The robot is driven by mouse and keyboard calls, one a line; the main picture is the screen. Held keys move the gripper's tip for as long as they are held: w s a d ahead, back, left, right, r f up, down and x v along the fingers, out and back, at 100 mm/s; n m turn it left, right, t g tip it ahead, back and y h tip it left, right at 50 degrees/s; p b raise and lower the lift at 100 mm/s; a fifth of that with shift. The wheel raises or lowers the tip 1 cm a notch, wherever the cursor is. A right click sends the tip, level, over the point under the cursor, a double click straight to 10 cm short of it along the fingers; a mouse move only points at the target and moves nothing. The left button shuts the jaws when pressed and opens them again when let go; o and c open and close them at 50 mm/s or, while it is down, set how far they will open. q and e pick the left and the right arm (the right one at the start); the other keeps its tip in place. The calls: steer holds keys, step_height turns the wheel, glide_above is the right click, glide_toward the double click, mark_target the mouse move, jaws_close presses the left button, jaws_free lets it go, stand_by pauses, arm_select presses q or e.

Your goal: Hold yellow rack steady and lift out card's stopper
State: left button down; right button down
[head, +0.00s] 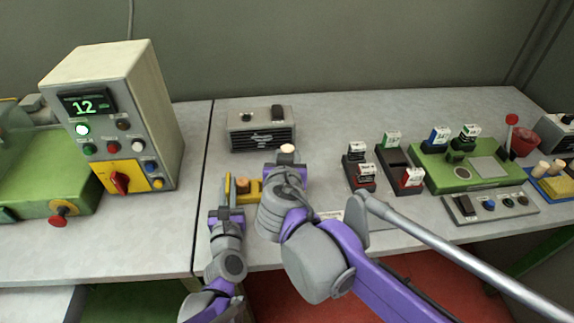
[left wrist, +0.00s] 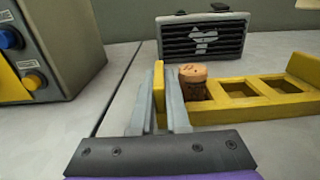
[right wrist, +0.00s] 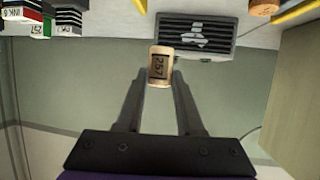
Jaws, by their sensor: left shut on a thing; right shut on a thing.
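The yellow rack (head: 254,197) stands on the grey bench. In the left wrist view its end wall (left wrist: 159,88) is between my left fingers, and my left gripper (head: 228,202) is shut on it. A cork stopper (left wrist: 193,83) sits in the slot beside that wall; two further slots show empty. My right arm hides part of the rack there. I cannot read a card clearly.
A grey box with a grille (head: 261,131) stands behind the rack. A control box (head: 118,115) is at left. Black stands with labelled blocks (head: 360,176) and a green tray (head: 455,176) are at right. A yellow block with corks (head: 553,182) is far right.

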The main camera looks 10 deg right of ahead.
arm_select(q)
steer(key=c, duration=0.8)
jaws_free()
steer(key=shift+c, duration=0.2)
steer(key=shift+s, duration=0.1)
steer(key=s, duration=1.1)
steer(key=shift+s+a, duration=0.2)
steer(key=shift+s, duration=0.2)
